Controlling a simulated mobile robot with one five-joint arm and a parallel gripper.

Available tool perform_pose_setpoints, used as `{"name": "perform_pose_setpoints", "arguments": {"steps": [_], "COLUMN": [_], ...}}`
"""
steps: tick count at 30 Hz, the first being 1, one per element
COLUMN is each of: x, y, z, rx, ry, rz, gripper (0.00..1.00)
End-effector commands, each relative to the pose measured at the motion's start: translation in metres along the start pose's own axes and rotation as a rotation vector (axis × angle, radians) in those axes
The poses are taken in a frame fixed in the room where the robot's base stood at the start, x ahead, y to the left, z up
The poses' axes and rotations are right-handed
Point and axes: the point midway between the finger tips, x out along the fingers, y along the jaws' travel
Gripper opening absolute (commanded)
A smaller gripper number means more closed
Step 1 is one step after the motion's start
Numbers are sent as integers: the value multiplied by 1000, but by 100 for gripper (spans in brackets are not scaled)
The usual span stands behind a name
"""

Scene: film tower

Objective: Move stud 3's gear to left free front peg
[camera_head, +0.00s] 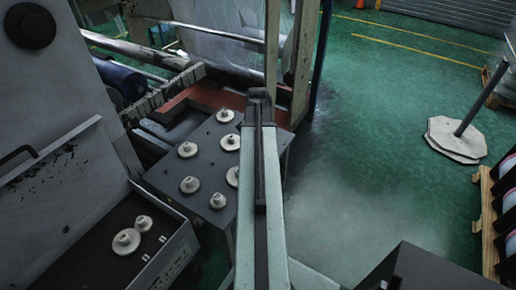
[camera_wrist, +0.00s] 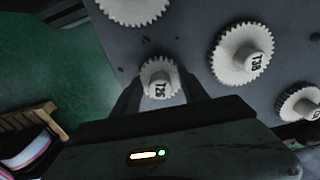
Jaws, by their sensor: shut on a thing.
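My gripper (camera_wrist: 160,90) is shut on a small white gear (camera_wrist: 160,76), with a finger on each side of it. The gear's hub has a dark mark that looks like T26. In the wrist view it is over the grey plate (camera_wrist: 185,30); I cannot tell whether it is lifted clear. In the head view my arm hides the gripper's tips and this gear. No stud numbers are readable, and I cannot make out a free front peg.
A grey cabinet (camera_head: 50,100) stands left of the plate. Green floor (camera_head: 370,130) is open to the right.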

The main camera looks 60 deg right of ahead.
Motion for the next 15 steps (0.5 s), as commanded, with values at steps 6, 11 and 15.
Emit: {"name": "perform_pose_setpoints", "arguments": {"steps": [6,11,15], "x": [4,6,9], "y": [0,0,0], "z": [0,0,0], "rx": [0,1,1], "ry": [0,0,0], "rz": [0,0,0], "gripper": [10,10,10]}}
